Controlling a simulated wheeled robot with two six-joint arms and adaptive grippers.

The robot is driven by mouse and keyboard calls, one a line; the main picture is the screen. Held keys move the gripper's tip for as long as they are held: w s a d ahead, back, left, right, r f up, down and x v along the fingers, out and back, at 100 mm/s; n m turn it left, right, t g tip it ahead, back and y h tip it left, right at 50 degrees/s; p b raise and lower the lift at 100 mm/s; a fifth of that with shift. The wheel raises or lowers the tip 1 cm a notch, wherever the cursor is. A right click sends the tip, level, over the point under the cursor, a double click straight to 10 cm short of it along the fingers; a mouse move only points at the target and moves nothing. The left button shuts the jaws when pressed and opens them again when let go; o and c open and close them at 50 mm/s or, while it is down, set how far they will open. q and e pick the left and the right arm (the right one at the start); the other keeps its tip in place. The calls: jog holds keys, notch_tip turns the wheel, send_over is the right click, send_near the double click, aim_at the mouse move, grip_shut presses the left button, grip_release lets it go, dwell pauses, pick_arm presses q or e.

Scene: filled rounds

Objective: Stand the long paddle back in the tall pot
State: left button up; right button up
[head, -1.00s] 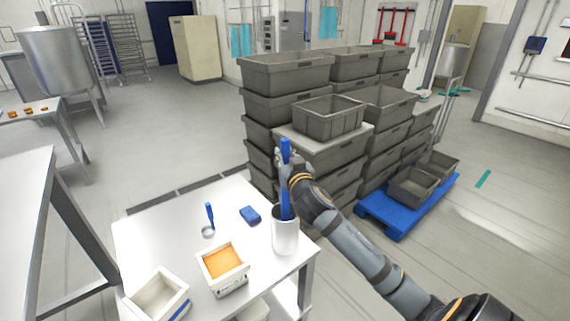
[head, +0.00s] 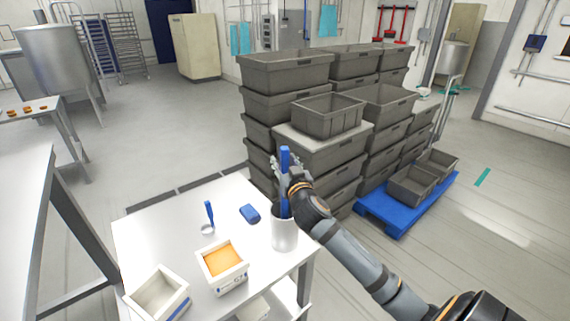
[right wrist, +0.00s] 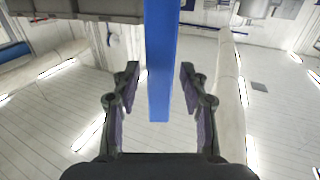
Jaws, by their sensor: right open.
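The long blue paddle (head: 285,178) stands nearly upright with its lower end inside the tall light-grey pot (head: 284,232) at the right corner of the white table. Its lower end is hidden by the pot wall. My right gripper (head: 279,166) is at the paddle's upper part, just behind it in the head view. In the right wrist view the open fingers (right wrist: 152,90) are on either side of the blue paddle (right wrist: 159,70), with a gap on both sides. My left gripper is not in view.
Grey crates (head: 285,105) are stacked behind the table. A blue pallet (head: 392,222) lies at right.

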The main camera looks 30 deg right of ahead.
jog(key=v, duration=1.2)
jog(key=shift+r, duration=0.2)
jog(key=w+d+f+g+h, duration=0.1)
jog(key=d+f+g, duration=0.1)
jog(key=d+f, duration=0.45)
jog(key=w+d+f+g, duration=0.1)
jog(key=d+f+g, duration=0.15)
jog(key=f, duration=0.75)
jog(key=s+d+f+n+g, duration=0.1)
jog(key=s+d+f+g, duration=0.15)
jog(key=f, duration=0.75)
jog(key=s+d+f+g, duration=0.2)
jog(key=s+d+f, duration=0.1)
jog(key=f, duration=0.6)
jog(key=s+a+f+n+g+y, duration=0.1)
jog(key=s+f+g, duration=0.1)
jog(key=s+f, duration=0.55)
jog(key=s+a+f+g+y, duration=0.15)
jog(key=s+f, duration=0.25)
jog(key=f, duration=0.6)
jog(key=s+a+f+n+g+y, duration=0.1)
jog(key=s+a+f, duration=0.6)
jog(key=s, duration=0.4)
jog(key=s+a+f+n+g+y, duration=0.1)
jog(key=s+a+f+g+y, duration=0.1)
jog(key=s+a+f, duration=0.6)
jog(key=s+a, duration=0.2)
jog(key=s, duration=0.2)
jog(key=shift+a+f, duration=0.25)
